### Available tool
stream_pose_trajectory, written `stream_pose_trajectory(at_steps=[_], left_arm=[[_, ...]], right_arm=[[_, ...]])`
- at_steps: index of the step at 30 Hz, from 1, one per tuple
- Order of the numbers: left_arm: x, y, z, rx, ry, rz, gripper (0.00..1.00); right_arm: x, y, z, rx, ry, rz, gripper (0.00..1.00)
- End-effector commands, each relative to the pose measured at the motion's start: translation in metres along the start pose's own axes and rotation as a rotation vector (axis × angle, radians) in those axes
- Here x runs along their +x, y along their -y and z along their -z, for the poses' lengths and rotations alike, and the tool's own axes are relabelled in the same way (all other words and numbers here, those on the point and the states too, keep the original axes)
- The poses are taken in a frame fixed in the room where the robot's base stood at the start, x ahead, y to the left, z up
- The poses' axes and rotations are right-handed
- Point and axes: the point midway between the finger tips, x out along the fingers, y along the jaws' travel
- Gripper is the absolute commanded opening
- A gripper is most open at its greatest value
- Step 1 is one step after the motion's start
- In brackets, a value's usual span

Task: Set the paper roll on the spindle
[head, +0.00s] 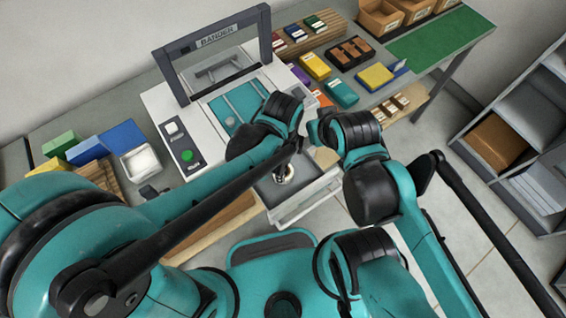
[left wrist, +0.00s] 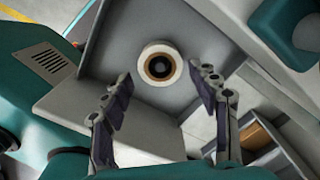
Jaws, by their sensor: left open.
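The white paper roll (left wrist: 160,65) has a brown core and a dark centre in the left wrist view. It rests on the floor of the grey pulled-out drawer (left wrist: 110,62) and shows small in the head view (head: 284,174). I cannot tell whether a spindle stands inside its core. My left gripper (left wrist: 160,77) is open and empty, its two fingers spread on either side of the roll in the picture, apart from it. In the head view my left gripper (head: 287,158) is small and dark above the drawer. My right gripper is hidden behind its own arm.
The bander (head: 215,42) stands behind the drawer. Coloured boxes (head: 315,66) and a green mat (head: 437,38) lie on the bench at the right. A white container (head: 140,162) and coloured blocks (head: 88,150) are at the left. A grey shelf (head: 530,105) stands at far right.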

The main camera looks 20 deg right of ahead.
Motion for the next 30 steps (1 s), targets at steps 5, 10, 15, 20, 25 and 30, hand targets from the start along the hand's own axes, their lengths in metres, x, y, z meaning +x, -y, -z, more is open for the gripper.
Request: stream_pose_trajectory(at_steps=[5, 10, 15, 20, 25, 30], left_arm=[[-0.018, 0.0, 0.0, 0.0, 0.0, 0.0, 0.6], [-0.032, 0.0, 0.0, 0.0, 0.0, 0.0, 0.6], [-0.047, 0.0, 0.0, 0.0, 0.0, 0.0, 0.6], [-0.06, 0.0, 0.0, 0.0, 0.0, 0.0, 0.6], [-0.069, 0.0, 0.0, 0.0, 0.0, 0.0, 0.6], [-0.068, 0.0, 0.0, 0.0, 0.0, 0.0, 0.6]], right_arm=[[-0.012, 0.0, 0.009, 0.0, 0.0, 0.0, 0.0], [-0.022, 0.0, 0.015, 0.0, 0.0, 0.0, 0.0], [-0.031, 0.0, 0.022, 0.0, 0.0, 0.0, 0.0], [-0.04, 0.0, 0.028, 0.0, 0.0, 0.0, 0.0], [-0.045, 0.0, 0.032, 0.0, 0.0, 0.0, 0.0], [-0.044, 0.0, 0.032, 0.0, 0.0, 0.0, 0.0]])
